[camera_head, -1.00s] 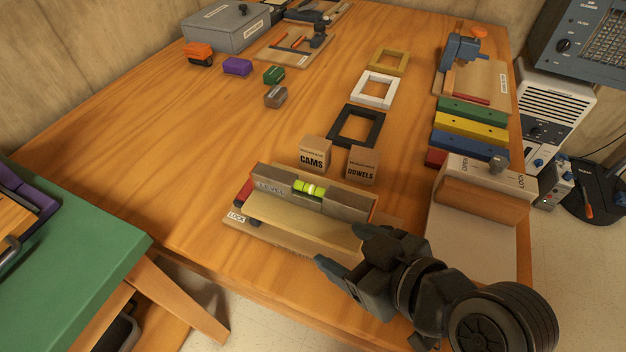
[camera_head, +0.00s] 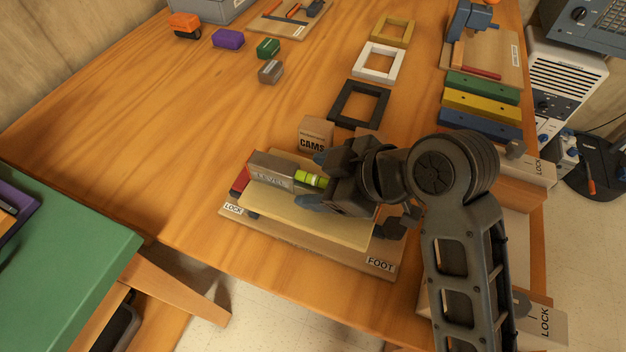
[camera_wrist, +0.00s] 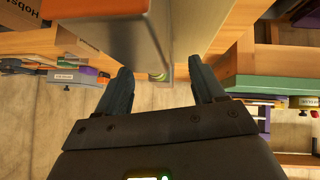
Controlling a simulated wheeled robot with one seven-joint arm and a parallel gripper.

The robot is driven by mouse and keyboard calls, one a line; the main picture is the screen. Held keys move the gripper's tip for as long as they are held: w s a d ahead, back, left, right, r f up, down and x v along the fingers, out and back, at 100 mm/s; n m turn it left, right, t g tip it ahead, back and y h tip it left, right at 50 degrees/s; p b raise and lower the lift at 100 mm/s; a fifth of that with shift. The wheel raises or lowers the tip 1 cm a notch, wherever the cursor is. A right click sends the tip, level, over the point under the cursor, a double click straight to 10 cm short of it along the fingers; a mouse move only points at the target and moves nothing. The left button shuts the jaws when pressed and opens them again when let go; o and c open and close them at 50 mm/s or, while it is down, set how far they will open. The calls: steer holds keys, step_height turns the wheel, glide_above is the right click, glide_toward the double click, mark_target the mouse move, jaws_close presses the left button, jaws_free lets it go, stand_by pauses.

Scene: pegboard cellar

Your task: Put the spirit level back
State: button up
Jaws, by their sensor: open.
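The spirit level (camera_head: 272,170), a grey-brown bar lettered LEVEL with a yellow-green vial, lies along the back of a wooden stand (camera_head: 255,228) labelled LOCK and FOOT. A pale board (camera_head: 300,215) is in front of it. My gripper (camera_head: 318,180) is open at the vial, with one finger on the far side and one on the near side. The level's right part is hidden behind my gripper.
The CAMS block (camera_head: 314,137) stands just behind the level. Black (camera_head: 343,117), white and tan frames lie farther back. Coloured bars (camera_head: 482,103) and a LOCK-labelled fixture (camera_head: 545,167) are to the right. The table's left middle is clear. A green table (camera_head: 70,270) is at lower left.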

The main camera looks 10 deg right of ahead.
steer(key=shift+x, duration=1.2)
steer(key=shift+c, duration=0.5)
jaws_close()
